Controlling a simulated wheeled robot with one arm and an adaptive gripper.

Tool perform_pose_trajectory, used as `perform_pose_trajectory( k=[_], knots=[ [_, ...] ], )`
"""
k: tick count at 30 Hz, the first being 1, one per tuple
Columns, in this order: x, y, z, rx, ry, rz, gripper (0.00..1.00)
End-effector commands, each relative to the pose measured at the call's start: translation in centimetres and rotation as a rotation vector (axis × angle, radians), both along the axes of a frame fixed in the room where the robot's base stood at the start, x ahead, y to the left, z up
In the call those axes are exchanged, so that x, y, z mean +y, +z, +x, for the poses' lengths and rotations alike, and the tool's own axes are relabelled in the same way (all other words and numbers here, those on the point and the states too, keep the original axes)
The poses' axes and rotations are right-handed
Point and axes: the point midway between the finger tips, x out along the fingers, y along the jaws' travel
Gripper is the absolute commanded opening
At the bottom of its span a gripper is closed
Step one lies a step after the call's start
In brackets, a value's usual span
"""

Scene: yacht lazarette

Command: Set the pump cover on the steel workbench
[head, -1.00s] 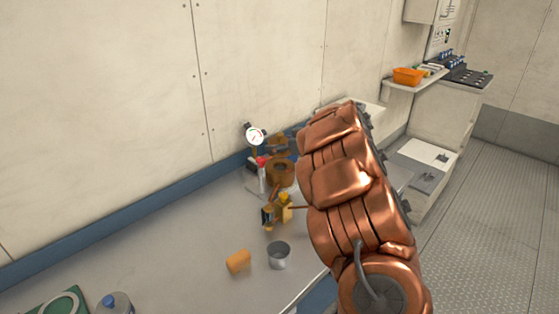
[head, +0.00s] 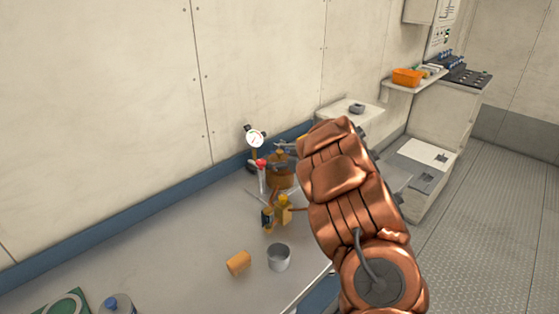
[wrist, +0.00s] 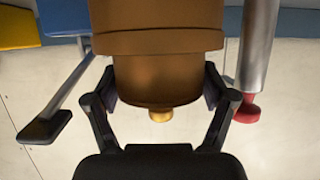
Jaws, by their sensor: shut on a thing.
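The pump cover, a bronze-brown stepped round body with a small brass knob, fills the middle of the wrist view (wrist: 160,70). My gripper (wrist: 160,92) is shut on its narrower part, one finger on each side. In the head view the brown cover (head: 279,175) shows at the back of the grey steel workbench (head: 185,240), left of my copper-coloured arm. The dark fingers are small there and partly hidden by the arm. I cannot tell whether the cover's underside touches the bench.
A dial gauge (head: 255,138), a red-capped upright item (head: 261,175) and a yellow-and-dark item (head: 283,208) crowd close by. An orange cylinder (head: 238,263) and a grey cup (head: 278,257) stand nearer. The bench's left middle is clear.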

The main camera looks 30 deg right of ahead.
Motion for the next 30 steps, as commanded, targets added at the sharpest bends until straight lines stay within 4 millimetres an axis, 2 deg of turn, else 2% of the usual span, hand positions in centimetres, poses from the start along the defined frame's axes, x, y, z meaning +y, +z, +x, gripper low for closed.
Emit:
perform_pose_trajectory(
  k=[2,3,7,25,30],
  knots=[
    [0.0,-0.1,0.0,-0.001,0.000,0.001,0.30],
    [0.0,-0.1,0.0,-0.001,0.000,0.000,0.87],
    [0.0,-0.1,0.0,0.000,0.000,0.000,1.00],
    [0.0,-0.6,0.0,0.001,0.001,-0.002,1.00],
    [-0.7,1.2,-2.5,-0.004,-0.002,-0.002,1.00]
  ],
)
